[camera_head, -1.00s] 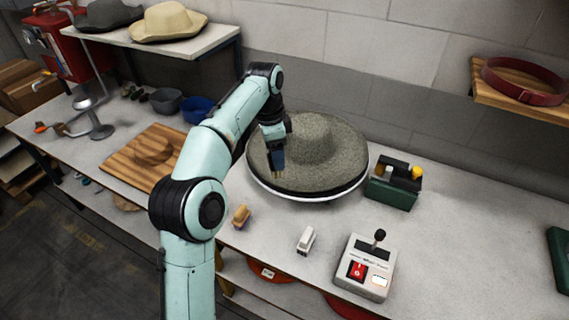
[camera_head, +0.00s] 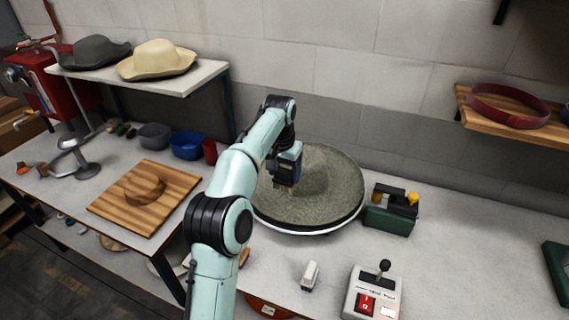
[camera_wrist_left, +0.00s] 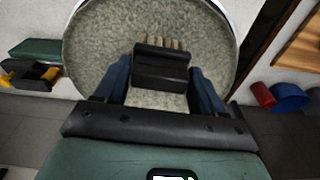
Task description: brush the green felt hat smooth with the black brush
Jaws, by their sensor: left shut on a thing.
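The green felt hat (camera_head: 325,197) looks grey-green and speckled. It lies crown up on a round, white-edged turntable (camera_head: 298,233) in the middle of the bench, and its brim also fills much of the left wrist view (camera_wrist_left: 105,28). My left gripper (camera_head: 286,184) is over the left part of the hat. In the left wrist view it is shut on the black brush (camera_wrist_left: 161,69), whose pale bristles point at the felt. I cannot tell whether the bristles touch it. My arm hides part of the hat's left side. My right gripper is not in view.
A control box (camera_head: 371,291) with a lever and red switch and a small white block (camera_head: 310,275) stand in front. A green tool holder (camera_head: 391,211) is close right of the hat. A wooden board (camera_head: 145,198) lies left. The bench's right side is mostly clear.

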